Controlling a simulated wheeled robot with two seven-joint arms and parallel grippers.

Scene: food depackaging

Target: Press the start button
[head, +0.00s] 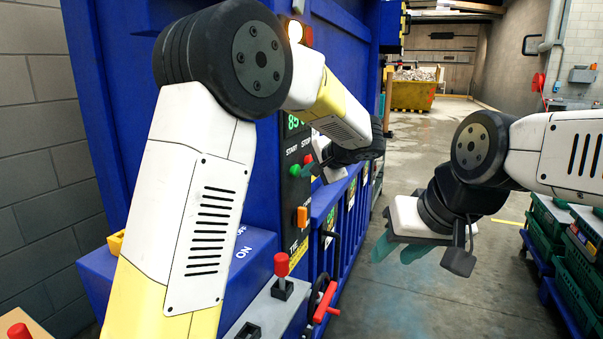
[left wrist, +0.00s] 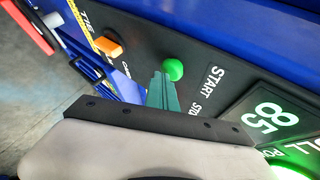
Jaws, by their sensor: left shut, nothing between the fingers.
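The green start button (head: 295,170) sits on the black control panel (head: 292,205) of the blue machine. In the left wrist view the round green button (left wrist: 173,69) is beside the word START. My left gripper (head: 319,165) is shut and empty, close in front of the panel. In the left wrist view its teal fingertips (left wrist: 160,78) lie right beside the green button; I cannot tell whether they touch it. My right gripper (head: 398,250) hangs over the floor, away from the panel, its teal fingers apart and empty.
A red button (head: 308,159) is close to the green one. An orange switch (head: 302,217) is lower on the panel. A red-knobbed lever (head: 281,265) and red handle (head: 325,302) stand below. Green crates (head: 550,235) are at the right; the floor between is clear.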

